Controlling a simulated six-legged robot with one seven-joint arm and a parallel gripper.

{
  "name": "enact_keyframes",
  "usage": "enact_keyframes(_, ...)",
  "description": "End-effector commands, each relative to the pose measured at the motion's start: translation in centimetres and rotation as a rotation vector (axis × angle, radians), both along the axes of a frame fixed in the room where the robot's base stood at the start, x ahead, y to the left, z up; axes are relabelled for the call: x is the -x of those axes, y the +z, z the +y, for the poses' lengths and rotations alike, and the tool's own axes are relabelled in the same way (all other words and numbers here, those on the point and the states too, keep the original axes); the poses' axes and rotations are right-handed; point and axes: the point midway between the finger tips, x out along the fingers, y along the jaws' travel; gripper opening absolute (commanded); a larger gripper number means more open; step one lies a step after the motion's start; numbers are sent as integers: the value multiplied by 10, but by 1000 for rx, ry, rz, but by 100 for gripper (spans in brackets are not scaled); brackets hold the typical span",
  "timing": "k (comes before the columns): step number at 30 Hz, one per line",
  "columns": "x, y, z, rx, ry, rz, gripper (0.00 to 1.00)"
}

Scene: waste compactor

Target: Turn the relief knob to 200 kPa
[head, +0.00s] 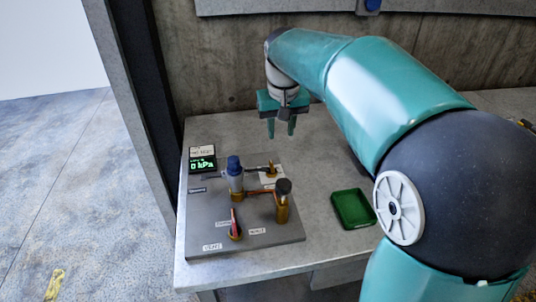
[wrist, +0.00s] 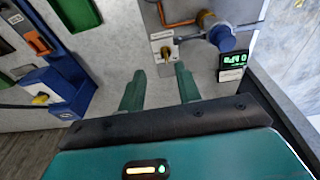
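A grey valve plate (head: 265,240) lies on the table with several fittings. A blue-capped fitting (head: 235,172) stands at its left; it also shows in the wrist view (wrist: 222,38). A black-topped brass fitting (head: 283,190) stands at its right. The small labels are too blurred to tell which one is the relief knob. My gripper (head: 281,131) is open and empty, above and behind the plate, touching nothing. Its fingers (wrist: 158,88) stand apart in the wrist view.
A small brass fitting with a white tag (head: 271,169) sits at the plate's back, and a red-handled lever (head: 235,224) at its front. A green tray (head: 353,208) lies right of the plate. A concrete wall (head: 215,75) stands behind. A dark post (head: 140,110) rises at left.

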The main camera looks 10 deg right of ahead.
Motion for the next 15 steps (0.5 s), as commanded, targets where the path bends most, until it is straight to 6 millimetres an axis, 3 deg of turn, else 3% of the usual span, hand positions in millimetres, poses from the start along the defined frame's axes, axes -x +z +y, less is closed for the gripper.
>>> enact_keyframes(1, -20, -11, 0, -3, -1, 28, 34)
enact_keyframes(6, -71, -40, -1, -14, -5, 102, 34)
enact_keyframes(10, -96, -61, -2, -20, -10, 141, 34)
enact_keyframes(15, -108, -75, -3, -24, -13, 165, 34)
